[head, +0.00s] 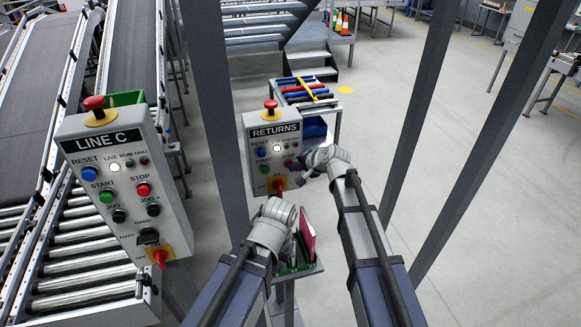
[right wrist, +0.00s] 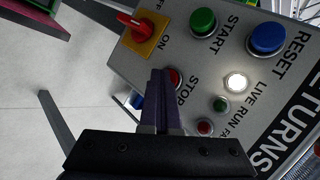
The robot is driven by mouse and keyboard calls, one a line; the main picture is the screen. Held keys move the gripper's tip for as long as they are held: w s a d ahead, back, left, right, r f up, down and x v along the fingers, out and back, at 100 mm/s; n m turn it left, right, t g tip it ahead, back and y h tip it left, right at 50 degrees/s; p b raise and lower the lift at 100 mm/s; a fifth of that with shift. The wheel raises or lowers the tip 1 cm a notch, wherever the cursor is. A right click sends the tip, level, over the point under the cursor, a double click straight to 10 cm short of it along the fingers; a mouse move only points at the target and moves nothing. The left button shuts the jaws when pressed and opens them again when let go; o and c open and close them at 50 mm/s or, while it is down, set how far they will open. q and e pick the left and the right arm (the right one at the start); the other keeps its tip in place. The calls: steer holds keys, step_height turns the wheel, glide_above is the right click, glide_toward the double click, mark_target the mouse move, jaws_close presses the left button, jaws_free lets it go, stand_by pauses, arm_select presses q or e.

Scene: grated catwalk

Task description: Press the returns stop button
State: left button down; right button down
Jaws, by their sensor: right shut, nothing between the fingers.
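The RETURNS control box (head: 257,184) stands in the middle of the head view. Its red STOP button (head: 288,163) is at the panel's right, beside the green START button (head: 264,169) and below the RESET button (head: 262,153). My right gripper (head: 302,169) is just right of the STOP button. In the right wrist view its shut, empty fingers (right wrist: 160,76) reach the STOP button (right wrist: 175,79) and hide part of it. I cannot tell whether they touch. My left gripper (head: 291,246) is lower, before the box; its finger opening is unclear.
The LINE C box (head: 121,190), with its own STOP button, stands at the left before the conveyor (head: 80,280). Grey posts (head: 420,95) rise at the right. A yellow-red rotary switch (right wrist: 145,27) is near my right fingers. A small green tray (head: 298,270) is by my left gripper.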

steer(key=shift+s, duration=0.1)
steer(key=shift+s+d, duration=0.2)
steer(key=shift+s, duration=0.35)
steer(key=shift+s+d, duration=0.15)
steer(key=shift+s, duration=0.35)
steer(key=s, duration=0.1)
steer(key=s+d, duration=0.1)
steer(key=s, duration=0.2)
steer(key=shift+s+d, duration=0.3)
steer(key=shift+s, duration=0.1)
stand_by(0.5)
steer(key=s+a+f+n+g+h+b, duration=0.15)
steer(key=s+f+n+g+b, duration=0.3)
steer(key=s+f, duration=0.6)
steer(key=s+d+f+n+g+h+b, duration=0.1)
steer(key=s+d+f+n+h+b, duration=0.1)
steer(key=s, duration=0.5)
steer(key=s+d+f+n+g+h+b, duration=0.1)
steer(key=s+d+f+n+g+h, duration=0.1)
steer(key=s, duration=0.5)
steer(key=d+f+n+h, duration=0.1)
steer(key=d+n+h, duration=0.1)
steer(key=shift+s+f+n+b, duration=0.15)
steer(key=shift+s+n+b, duration=0.1)
steer(key=shift+n+b, duration=0.1)
